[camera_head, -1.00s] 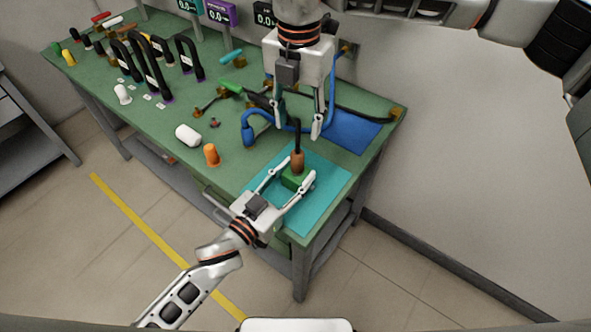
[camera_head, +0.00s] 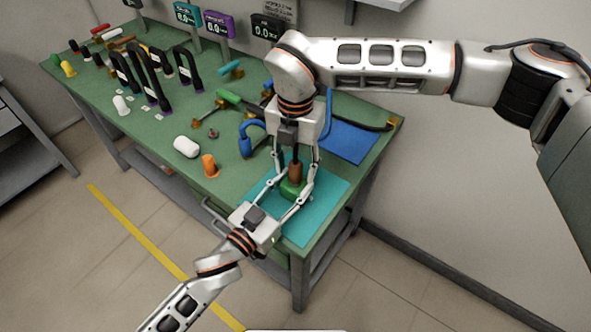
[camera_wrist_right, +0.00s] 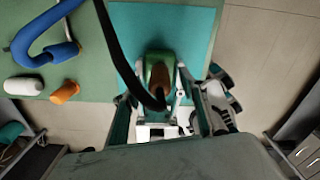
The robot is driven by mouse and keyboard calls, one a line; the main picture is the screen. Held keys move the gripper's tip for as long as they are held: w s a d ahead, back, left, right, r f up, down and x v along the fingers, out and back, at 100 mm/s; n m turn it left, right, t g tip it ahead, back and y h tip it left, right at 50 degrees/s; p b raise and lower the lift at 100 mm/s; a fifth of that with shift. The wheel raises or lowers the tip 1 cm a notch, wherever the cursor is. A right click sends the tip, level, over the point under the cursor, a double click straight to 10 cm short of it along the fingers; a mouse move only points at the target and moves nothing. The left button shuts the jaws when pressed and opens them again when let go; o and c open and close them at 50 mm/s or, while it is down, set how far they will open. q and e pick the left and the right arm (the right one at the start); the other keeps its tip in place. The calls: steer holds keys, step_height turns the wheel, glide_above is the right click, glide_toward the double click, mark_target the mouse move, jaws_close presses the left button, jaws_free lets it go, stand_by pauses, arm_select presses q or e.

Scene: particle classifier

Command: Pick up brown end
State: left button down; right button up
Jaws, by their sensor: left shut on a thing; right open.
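The brown end (camera_head: 295,171) stands upright in a green block (camera_head: 290,189) on the teal mat (camera_head: 322,207). My left gripper (camera_head: 291,187) is shut on the green block from the front. My right gripper (camera_head: 297,166) points down from above and is open, with its fingers on either side of the brown end. In the right wrist view the brown end (camera_wrist_right: 158,74) lies between the open fingers, with the green block (camera_wrist_right: 153,58) around it. A black cable (camera_wrist_right: 112,42) runs from the brown end, partly hiding it.
An orange piece (camera_head: 209,166) and a white piece (camera_head: 186,146) lie left of the mat. A blue curved piece (camera_head: 246,139) and a blue mat (camera_head: 347,142) are behind. Several black arches (camera_head: 153,80) stand at the far left of the green table (camera_head: 105,85).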

mark_target(296, 162)
steer(key=shift+f, duration=0.85)
steer(key=shift+c, duration=0.2)
steer(key=c, duration=1.1)
step_height(296, 162, up, 10)
steer(key=shift+r, duration=0.1)
